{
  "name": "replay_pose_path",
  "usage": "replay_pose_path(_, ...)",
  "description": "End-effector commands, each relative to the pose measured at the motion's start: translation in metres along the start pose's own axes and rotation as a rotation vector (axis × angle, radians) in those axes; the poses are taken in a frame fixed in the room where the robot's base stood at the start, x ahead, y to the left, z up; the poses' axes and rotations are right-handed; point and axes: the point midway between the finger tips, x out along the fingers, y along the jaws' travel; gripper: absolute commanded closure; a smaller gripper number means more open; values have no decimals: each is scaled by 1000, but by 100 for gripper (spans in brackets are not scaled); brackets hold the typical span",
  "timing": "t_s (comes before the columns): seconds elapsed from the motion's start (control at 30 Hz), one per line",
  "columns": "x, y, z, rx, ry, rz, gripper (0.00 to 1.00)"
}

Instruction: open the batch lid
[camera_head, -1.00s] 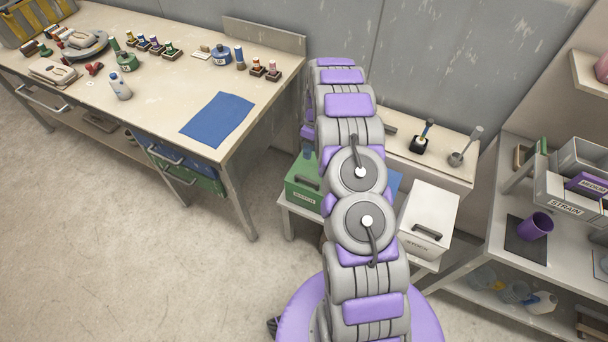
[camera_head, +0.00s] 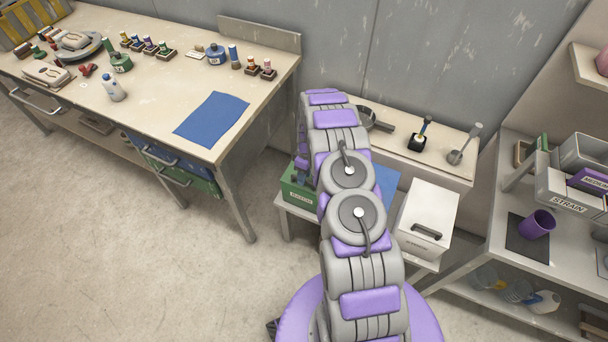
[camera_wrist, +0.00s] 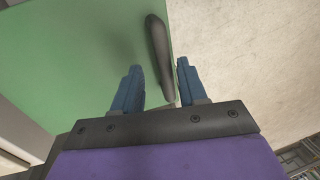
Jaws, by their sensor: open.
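The green batch box (camera_head: 299,192) stands on a low bench left of my arm in the head view, with its far side hidden behind the arm. In the wrist view its green lid (camera_wrist: 70,50) fills the left and middle. The dark bar handle (camera_wrist: 157,48) stands on the lid near its right edge. My gripper (camera_wrist: 158,65) is open, with its two blue fingers on either side of the handle's near part. The handle lies closer to the right finger. I cannot tell whether either finger touches it. The lid looks closed.
A white lidded box (camera_head: 428,215) stands right of my arm on the same low bench. A long worktable (camera_head: 150,75) with bottles is at the left. Open floor lies in front of it.

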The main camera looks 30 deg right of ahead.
Motion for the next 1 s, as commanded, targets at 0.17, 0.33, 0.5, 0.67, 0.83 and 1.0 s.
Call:
replay_pose_path(0.17,-1,-2,-2,-1,-2,3,60)
replay_pose_path(0.33,0,0,-1,-1,0,1,76)
replay_pose_path(0.5,0,0,0,-1,0,-1,92)
replay_pose_path(0.67,0,0,1,0,0,0,100)
replay_pose_path(0.83,0,1,1,0,-1,0,100)
replay_pose_path(1.0,0,0,2,0,-1,0,100)
